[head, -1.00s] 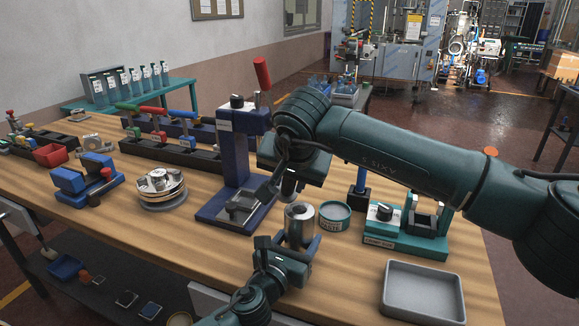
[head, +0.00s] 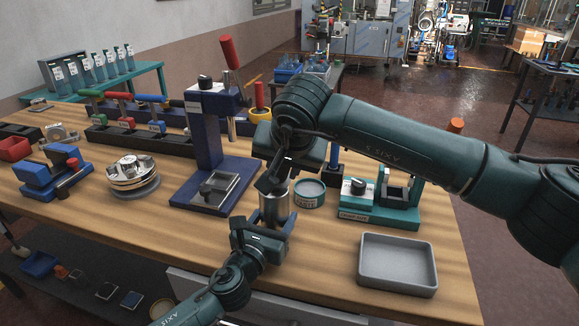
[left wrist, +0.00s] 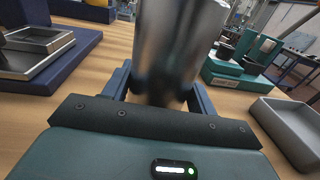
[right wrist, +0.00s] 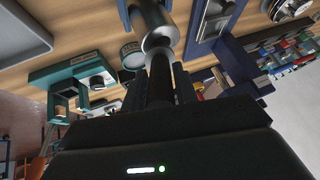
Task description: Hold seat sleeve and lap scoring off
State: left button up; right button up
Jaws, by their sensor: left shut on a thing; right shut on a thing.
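The seat sleeve, a shiny metal cylinder (head: 277,207), stands upright at the front of the bench. My left gripper (head: 268,226) is shut around its lower part; the sleeve (left wrist: 175,50) also fills the middle of the left wrist view. My right gripper (head: 272,182) is directly above the sleeve and shut on a dark rod-like tool, probably the lap (right wrist: 158,85). In the right wrist view the tool points towards the sleeve's end (right wrist: 160,38). A teal paste tin (head: 308,195) is just right of the sleeve.
A blue press stand (head: 208,140) is at left of the sleeve. A teal fixture (head: 375,212) and an empty grey tray (head: 398,270) are at right. A stack of metal discs (head: 130,172) and a blue clamp (head: 45,178) are farther left. Bare wood lies at the front left.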

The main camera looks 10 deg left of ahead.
jog(key=shift+a, duration=2)
notch_tip(320, 180, up, 8)
jog(key=shift+f, duration=0.25)
